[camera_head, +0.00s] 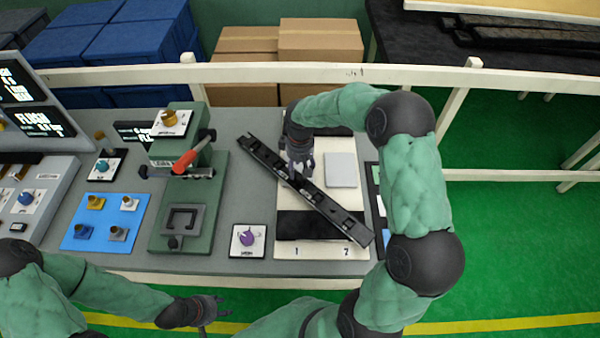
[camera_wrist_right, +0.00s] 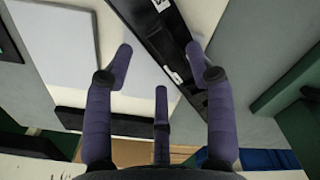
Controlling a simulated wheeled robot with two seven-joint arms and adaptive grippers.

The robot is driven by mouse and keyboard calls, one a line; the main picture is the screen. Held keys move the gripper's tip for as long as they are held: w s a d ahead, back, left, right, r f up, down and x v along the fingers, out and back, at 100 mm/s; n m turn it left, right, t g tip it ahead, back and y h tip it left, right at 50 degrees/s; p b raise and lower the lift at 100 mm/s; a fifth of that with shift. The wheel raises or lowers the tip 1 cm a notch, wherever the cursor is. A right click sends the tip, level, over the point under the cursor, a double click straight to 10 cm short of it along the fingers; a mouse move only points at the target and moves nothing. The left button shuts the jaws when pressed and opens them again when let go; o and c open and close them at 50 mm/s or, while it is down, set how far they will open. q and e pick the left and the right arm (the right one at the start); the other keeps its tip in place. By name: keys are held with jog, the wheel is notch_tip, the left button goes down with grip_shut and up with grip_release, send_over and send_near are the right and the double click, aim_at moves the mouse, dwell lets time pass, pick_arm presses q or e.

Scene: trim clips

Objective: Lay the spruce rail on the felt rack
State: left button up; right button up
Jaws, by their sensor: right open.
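A long dark rail (camera_head: 330,207), the only rail on the bench, lies diagonally with several small pale marks along it. Its lower right part crosses the cream rack (camera_head: 286,205) with black felt bands, and its upper left end sticks out over the grey bench. My right gripper (camera_head: 297,172) is over the rail's middle. In the right wrist view its fingers (camera_wrist_right: 160,75) are spread and empty, with the rail (camera_wrist_right: 165,40) passing between and beyond them; contact cannot be told. My left gripper (camera_head: 207,309) is low, in front of the bench, its fingers too small to read.
A green press with a red lever (camera_head: 187,160) stands left of the rail. A blue knob plate (camera_head: 105,221) and a purple knob box (camera_head: 248,240) sit on the bench. A pale grey block (camera_head: 341,170) lies on the rack. A cream railing (camera_head: 250,74) runs behind.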

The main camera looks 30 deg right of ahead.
aim_at(300, 175)
notch_tip(300, 175, up, 8)
jog(key=shift+p, duration=0.35)
dwell(0.4)
